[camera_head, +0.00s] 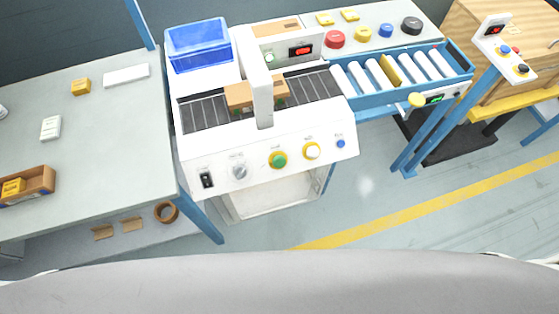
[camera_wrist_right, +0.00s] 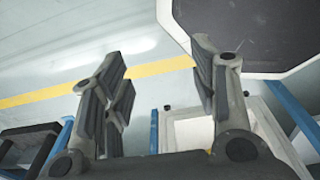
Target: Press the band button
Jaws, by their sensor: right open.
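A white machine (camera_head: 330,148) with a dark belt stands at the centre of the head view. The labels are too small to read, so I cannot tell which one is the band button. My right gripper (camera_wrist_right: 160,65) is open and empty in the right wrist view, above the floor, touching nothing. My left gripper is not in view.
A blue bin (camera_head: 198,45) stands on the machine's back left. A roller conveyor (camera_head: 400,75) adjoins at right, with an e-stop post (camera_head: 488,60) beyond it. A grey table (camera_head: 100,150) stands at left. The floor in front (camera_head: 390,215) is clear.

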